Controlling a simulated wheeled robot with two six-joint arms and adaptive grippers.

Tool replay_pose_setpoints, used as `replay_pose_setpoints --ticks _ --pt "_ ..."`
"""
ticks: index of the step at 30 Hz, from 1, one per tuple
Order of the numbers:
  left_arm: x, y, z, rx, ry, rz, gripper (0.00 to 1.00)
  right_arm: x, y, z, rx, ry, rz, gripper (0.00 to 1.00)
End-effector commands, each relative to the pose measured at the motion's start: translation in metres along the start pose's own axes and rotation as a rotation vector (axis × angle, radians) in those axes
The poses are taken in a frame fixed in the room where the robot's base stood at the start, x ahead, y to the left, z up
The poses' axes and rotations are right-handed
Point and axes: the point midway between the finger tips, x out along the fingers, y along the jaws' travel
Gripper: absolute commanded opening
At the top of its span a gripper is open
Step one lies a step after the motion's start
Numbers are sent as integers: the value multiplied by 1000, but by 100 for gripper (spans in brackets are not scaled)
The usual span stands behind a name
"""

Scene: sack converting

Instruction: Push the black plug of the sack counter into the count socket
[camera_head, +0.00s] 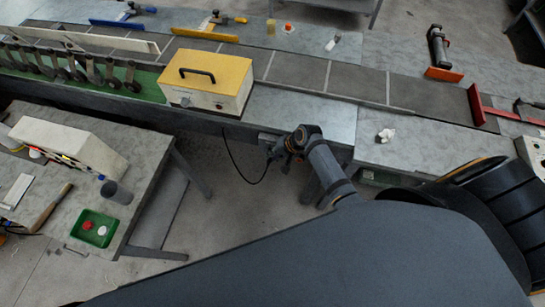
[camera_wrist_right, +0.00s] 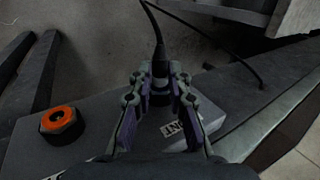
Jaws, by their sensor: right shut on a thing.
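My right gripper (camera_head: 274,151) is at the front edge of the conveyor bench in the head view. In the right wrist view its fingers (camera_wrist_right: 158,76) are closed on the black plug (camera_wrist_right: 160,62), with a black cable rising from its top. The plug stands over a grey box face (camera_wrist_right: 95,118) with a white label (camera_wrist_right: 181,128) partly reading "NT". The count socket is hidden under the plug and fingers, so I cannot tell whether the plug is in it. The cable (camera_head: 238,170) loops below the bench in the head view. My left gripper is not in view.
An orange and black round knob (camera_wrist_right: 60,122) stands on the box face, left of the fingers. A yellow-lidded box (camera_head: 207,74) sits on the bench. A side table (camera_head: 150,135) with a green tray (camera_head: 93,228) stands at left. Open floor lies between.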

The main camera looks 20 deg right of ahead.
Motion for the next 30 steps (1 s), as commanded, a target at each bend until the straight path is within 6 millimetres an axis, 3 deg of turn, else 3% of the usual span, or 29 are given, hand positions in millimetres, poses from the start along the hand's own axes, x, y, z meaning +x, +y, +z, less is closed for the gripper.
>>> replay_pose_setpoints --ticks 2,3,8,17,20,30 --pt "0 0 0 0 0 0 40 0 0 0 0 1 0 0" --pt "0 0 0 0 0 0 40 0 0 0 0 1 0 21" --pt "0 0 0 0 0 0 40 0 0 0 0 2 -1 43" --pt "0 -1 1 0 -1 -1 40 -1 0 0 0 2 -1 44" --pt "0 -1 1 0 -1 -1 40 -10 0 -1 -1 4 -2 44" --pt "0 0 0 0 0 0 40 -88 1 -1 -4 4 2 44"
